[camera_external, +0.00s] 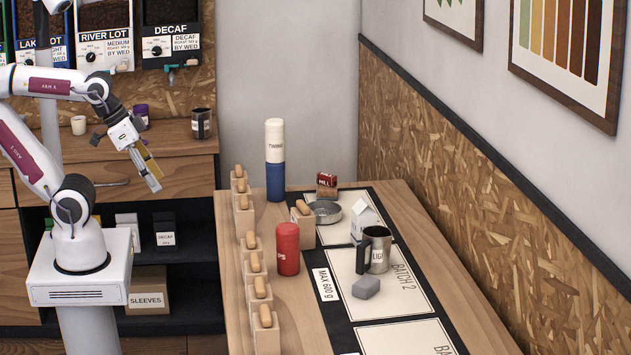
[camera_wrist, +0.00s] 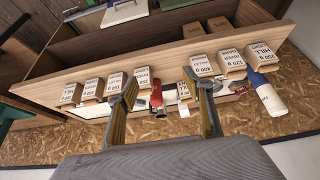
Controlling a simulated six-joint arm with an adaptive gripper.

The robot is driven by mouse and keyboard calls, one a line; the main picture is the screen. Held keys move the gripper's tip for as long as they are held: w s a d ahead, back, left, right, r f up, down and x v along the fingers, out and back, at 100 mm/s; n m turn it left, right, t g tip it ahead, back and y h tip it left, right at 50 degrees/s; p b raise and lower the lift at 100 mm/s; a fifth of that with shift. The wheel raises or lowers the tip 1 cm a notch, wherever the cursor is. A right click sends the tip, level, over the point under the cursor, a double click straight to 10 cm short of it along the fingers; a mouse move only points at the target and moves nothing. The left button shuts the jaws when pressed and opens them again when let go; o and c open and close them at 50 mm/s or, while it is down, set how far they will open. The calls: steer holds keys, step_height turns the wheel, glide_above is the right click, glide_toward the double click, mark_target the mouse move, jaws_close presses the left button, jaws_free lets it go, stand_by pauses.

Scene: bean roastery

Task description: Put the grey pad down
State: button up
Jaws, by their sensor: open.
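The grey pad (camera_external: 366,288) is a small grey block. It lies on the cream "BATCH 2" panel (camera_external: 401,292) of the dark mat on the wooden table, just in front of a steel mug (camera_external: 379,254) with a dark handle. I cannot tell whether pad and mug touch. My gripper (camera_external: 152,178) is in the air at the left, well away from the table and the pad. Its two fingers also show in the wrist view (camera_wrist: 160,85), spread apart with nothing between them. I cannot make out the pad in the wrist view.
A red canister (camera_external: 287,249), a tall white-and-blue cylinder (camera_external: 274,160), a metal dish (camera_external: 325,212), a white house-shaped box (camera_external: 363,219) and a red tin (camera_external: 327,186) stand on the table (camera_external: 440,240). A wall bounds the right.

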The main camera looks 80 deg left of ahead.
steer(key=w+d+f+n+h, duration=0.3)
steer(key=w+d, duration=1.2)
steer(key=d, duration=0.3)
steer(key=w+d+f+n+h, duration=0.3)
steer(key=w+d+f, duration=0.1)
steer(key=w+d, duration=1.25)
steer(key=w+d+f+n+t+y, duration=0.1)
steer(key=w+d+f+n+t, duration=0.15)
steer(key=w+d+n, duration=0.35)
steer(key=w+d+f+n+t+y, duration=0.1)
steer(key=w+d+f+n+t, duration=0.15)
steer(key=w+n, duration=0.5)
steer(key=w+a+f+n+t+y, duration=0.1)
steer(key=w+a+n+y, duration=0.1)
steer(key=a+n+y, duration=1.1)
steer(key=s+a+n, duration=0.1)
steer(key=n, duration=0.3)
steer(key=s+a+r+n+g, duration=0.1)
steer(key=n, duration=0.3)
steer(key=s+a+r+n+g, duration=0.1)
steer(key=s+n, duration=0.1)
steer(key=n, duration=0.2)
steer(key=shift+s+r+n, duration=0.1)
steer(key=shift+n, duration=0.25)
steer(key=shift+y, duration=0.3)
